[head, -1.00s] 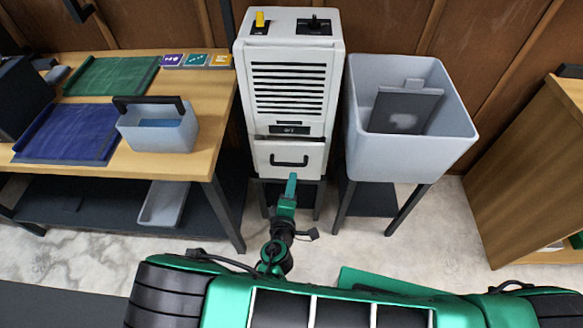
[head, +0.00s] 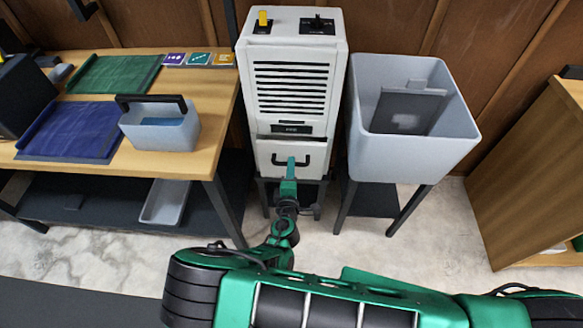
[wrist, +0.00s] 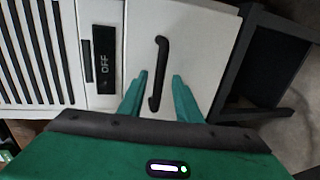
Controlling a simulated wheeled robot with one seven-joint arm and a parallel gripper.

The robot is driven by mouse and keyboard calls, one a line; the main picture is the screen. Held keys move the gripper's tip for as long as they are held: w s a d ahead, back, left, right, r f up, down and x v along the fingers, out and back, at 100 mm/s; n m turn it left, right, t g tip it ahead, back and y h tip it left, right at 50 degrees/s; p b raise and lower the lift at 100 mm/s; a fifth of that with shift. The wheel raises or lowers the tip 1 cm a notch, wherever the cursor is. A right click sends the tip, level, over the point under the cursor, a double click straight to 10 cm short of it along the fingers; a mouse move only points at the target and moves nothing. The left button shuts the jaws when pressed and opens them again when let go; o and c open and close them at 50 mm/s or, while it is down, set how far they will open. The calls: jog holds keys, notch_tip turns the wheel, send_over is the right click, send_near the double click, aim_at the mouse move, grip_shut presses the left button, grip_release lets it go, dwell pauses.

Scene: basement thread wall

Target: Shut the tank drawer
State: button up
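The tank drawer (head: 313,162) is the white front at the bottom of a tall white cabinet (head: 324,78), with a dark seam along its top edge. I cannot tell how far out it stands. Its black bar handle (wrist: 157,72) shows clearly in the wrist view. My gripper (head: 291,161) is in front of the drawer and covers part of the handle in the head view. In the wrist view, my gripper (wrist: 159,75) has its two green fingers apart, one on each side of the handle's lower part. Contact is not visible.
A display (wrist: 104,60) above the drawer reads OFF. A wooden bench (head: 215,110) with a grey-blue caddy (head: 160,138) stands left. A deep grey-blue bin (head: 412,150) on a stand is close on the right. The floor (head: 350,250) in front is clear.

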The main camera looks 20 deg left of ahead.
aim_at(292, 155)
jog(key=shift+w+a, duration=0.1)
jog(key=shift+w, duration=0.3)
jog(key=shift+c, duration=0.7)
grip_shut()
jog(key=shift+r+x, duration=0.2)
jog(key=shift+x, duration=0.75)
jog(key=shift+r+x, duration=0.2)
jog(key=shift+x, duration=0.75)
jog(key=shift+w, duration=0.1)
jog(key=shift+o, duration=0.7)
grip_release()
